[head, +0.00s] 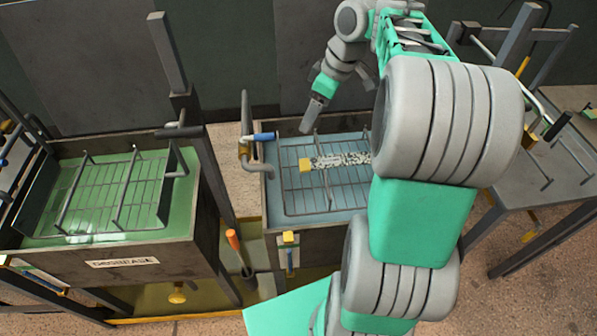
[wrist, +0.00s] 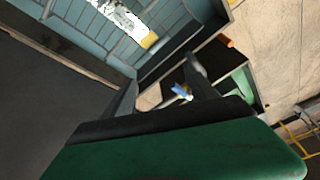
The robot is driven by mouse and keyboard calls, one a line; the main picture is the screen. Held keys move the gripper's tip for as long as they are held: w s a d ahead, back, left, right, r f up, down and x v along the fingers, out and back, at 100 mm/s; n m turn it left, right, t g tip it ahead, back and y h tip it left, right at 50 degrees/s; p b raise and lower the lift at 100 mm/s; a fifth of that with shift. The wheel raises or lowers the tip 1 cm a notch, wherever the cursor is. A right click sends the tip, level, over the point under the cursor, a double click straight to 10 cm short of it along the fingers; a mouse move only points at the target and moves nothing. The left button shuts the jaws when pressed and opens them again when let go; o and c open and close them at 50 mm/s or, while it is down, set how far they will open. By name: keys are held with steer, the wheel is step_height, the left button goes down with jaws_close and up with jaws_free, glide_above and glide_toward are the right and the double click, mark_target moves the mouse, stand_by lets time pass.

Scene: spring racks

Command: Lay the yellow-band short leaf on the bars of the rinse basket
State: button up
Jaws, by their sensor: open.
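The yellow-band short leaf (head: 340,160) is a speckled black-and-white strip with a yellow band (head: 305,165) at its left end. It appears to lie flat across the bars of the rinse basket (head: 296,198) in the blue tank. My arm hides the basket's right side and may cover the leaf's right end. My gripper (head: 305,126) is open and empty, near the tank's back edge and apart from the leaf. In the wrist view, the leaf (wrist: 122,15) and its yellow band (wrist: 149,41) lie beyond the open fingers (wrist: 162,75).
A tank marked DEGREASE (head: 123,262) with green liquid and its own basket stands at left. A blue-handled pipe valve (head: 262,137) rises at the rinse tank's back left corner. A dark post (head: 208,150) stands between the tanks. A grey table (head: 535,170) is at right.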

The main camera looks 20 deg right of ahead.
steer(key=s+a+m+t+h, duration=0.1)
steer(key=s+a+m+h, duration=0.1)
steer(key=s+a+m, duration=0.6)
steer(key=s+a+f+t+h, duration=0.1)
steer(key=s+a+f, duration=0.1)
steer(key=s, duration=0.4)
steer(key=shift+s+a+f+m, duration=0.2)
steer(key=shift+s+f+m, duration=0.05)
steer(key=shift+f+m, duration=0.2)
